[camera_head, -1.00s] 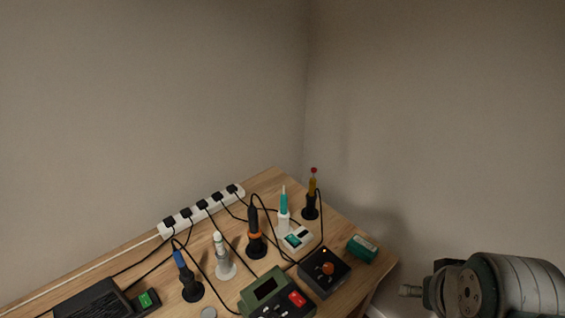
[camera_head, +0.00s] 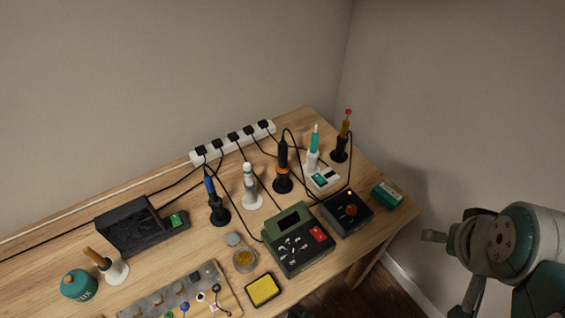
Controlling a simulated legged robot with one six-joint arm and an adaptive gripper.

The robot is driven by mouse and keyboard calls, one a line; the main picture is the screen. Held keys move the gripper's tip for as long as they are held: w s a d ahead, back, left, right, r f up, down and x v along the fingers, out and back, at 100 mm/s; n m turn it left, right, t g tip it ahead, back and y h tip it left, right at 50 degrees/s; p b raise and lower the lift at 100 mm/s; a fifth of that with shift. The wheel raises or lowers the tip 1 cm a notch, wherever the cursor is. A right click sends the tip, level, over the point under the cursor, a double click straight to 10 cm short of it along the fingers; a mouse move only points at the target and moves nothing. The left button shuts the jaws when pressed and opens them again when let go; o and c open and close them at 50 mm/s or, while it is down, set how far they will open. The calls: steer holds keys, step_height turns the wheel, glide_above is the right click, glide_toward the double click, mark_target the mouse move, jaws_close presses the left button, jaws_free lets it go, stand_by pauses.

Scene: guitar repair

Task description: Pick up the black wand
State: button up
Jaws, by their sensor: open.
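A black wand with an orange ring (camera_head: 283,155) stands upright in a dark holder near the back middle of the wooden bench. A cable runs from it. Another wand, blue at the top (camera_head: 210,186), stands in a black holder to its left. Only parts of my arm show at the right edge, beside the bench. I do not see my gripper's fingers, and nothing of mine touches the wands.
A white wand (camera_head: 248,182) and a teal wand (camera_head: 313,148) flank the black one. A green station (camera_head: 297,258) and a black box with a red knob (camera_head: 347,212) stand in front. A power strip (camera_head: 228,141) and several cables lie behind.

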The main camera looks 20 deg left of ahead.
mark_target(285, 151)
steer(key=shift+o, duration=0.2)
steer(key=w+a+f+n+t+y, duration=0.3)
steer(key=w+a+f+n, duration=0.15)
steer(key=w+a, duration=0.85)
steer(key=w+a+f+n+y, duration=0.1)
steer(key=w+a+f+y, duration=0.1)
steer(key=a, duration=0.4)
steer(key=w+a+f+n+t+y, duration=0.1)
steer(key=w+a+f, duration=0.2)
steer(key=a+f, duration=0.2)
steer(key=w+a+f+n+y, duration=0.1)
steer(key=w+a+f+y, duration=0.1)
steer(key=a, duration=0.5)
steer(key=shift+w+a+f+t+y, duration=0.15)
steer(key=shift+w+f, duration=0.1)
steer(key=shift+f, duration=0.2)
steer(key=shift+w+a+f+t+y, duration=0.15)
steer(key=shift+w+f, duration=0.1)
steer(key=shift+f, duration=0.2)
steer(key=shift+x, duration=2.95)
jaws_close()
